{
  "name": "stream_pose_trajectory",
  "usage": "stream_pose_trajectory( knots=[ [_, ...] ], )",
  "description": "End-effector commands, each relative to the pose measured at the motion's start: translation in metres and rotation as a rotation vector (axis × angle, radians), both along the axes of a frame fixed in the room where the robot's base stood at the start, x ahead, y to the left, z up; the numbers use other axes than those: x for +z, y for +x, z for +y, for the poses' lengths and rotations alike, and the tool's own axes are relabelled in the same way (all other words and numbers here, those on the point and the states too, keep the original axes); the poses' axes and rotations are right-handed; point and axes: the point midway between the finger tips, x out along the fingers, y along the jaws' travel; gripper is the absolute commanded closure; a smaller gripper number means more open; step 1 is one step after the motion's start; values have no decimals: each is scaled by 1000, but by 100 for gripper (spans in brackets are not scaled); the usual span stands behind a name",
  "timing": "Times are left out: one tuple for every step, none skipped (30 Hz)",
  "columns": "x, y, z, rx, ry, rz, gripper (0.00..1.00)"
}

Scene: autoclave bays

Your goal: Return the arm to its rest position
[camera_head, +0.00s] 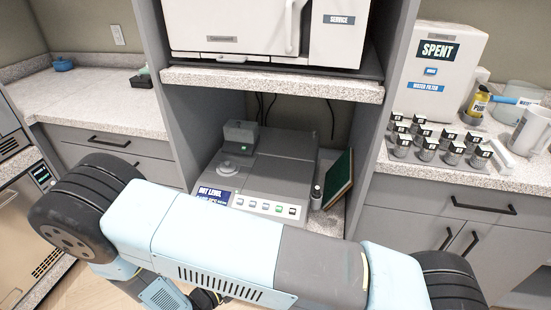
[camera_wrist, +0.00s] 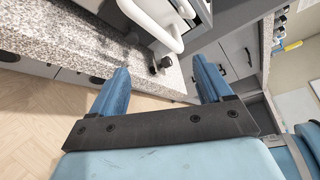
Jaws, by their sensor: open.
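My light-blue and grey arm (camera_head: 230,240) stretches across the lower part of the head view, in front of the middle bay. My gripper (camera_wrist: 160,68) shows in the wrist view with its two blue fingers spread wide and nothing between them. Past the fingers are a speckled counter edge (camera_wrist: 60,45) and a white tubular handle (camera_wrist: 172,42). The fingers look apart from both, though the exact gap cannot be told. The gripper's fingers cannot be made out in the head view.
A grey machine (camera_head: 270,170) sits in the lower bay, under a shelf (camera_head: 270,84) bearing a white appliance (camera_head: 265,30). Several small grey-capped containers (camera_head: 430,150) and a white SPENT container (camera_head: 440,70) stand on the right counter. Wooden floor (camera_wrist: 40,120) is clear.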

Motion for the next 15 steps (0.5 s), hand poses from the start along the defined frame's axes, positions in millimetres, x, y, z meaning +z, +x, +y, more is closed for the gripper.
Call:
stream_pose_trajectory(
  knots=[
    [15,8,-1,-52,51,-12,21],
    [22,12,-2,-81,78,-20,21],
    [33,17,-4,-119,113,-30,21],
    [40,21,-5,-149,141,-40,21],
    [48,25,-7,-178,166,-48,21],
    [58,30,-10,-217,202,-60,21],
    [65,34,-11,-246,229,-70,21],
    [73,37,-14,-277,255,-79,21],
    [83,42,-17,-315,290,-93,21],
    [90,45,-20,-346,314,-103,21],
    [98,49,-22,-374,341,-115,21],
    [108,53,-26,-413,376,-130,21],
    [115,56,-29,-444,401,-141,21],
    [122,59,-32,-472,427,-153,21],
    [131,63,-37,-512,460,-168,21]
  ],
)
